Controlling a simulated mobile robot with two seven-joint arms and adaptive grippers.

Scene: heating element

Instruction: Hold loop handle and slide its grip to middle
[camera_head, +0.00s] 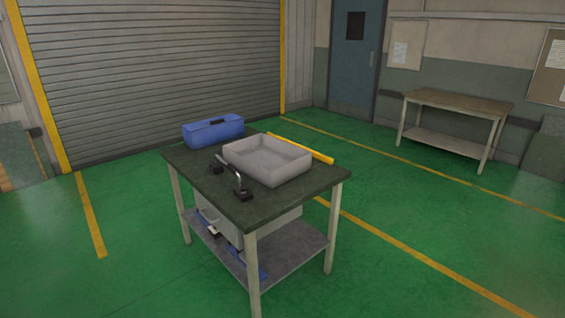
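A small dark loop handle (237,179) with a light metallic part stands on the near left part of the worktable (262,208), beside a grey tray. It has dark blocky ends, one toward the back left and one toward the front right. It is too small to tell which part is its sliding grip or where along the loop that sits. Neither my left gripper nor my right gripper is in view.
The grey tray (268,170) fills much of the tabletop, with a blue toolbox (213,131) behind it. Boxes sit on the lower shelf (300,250). Open green floor surrounds the table. Another bench (459,101) stands at the back right.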

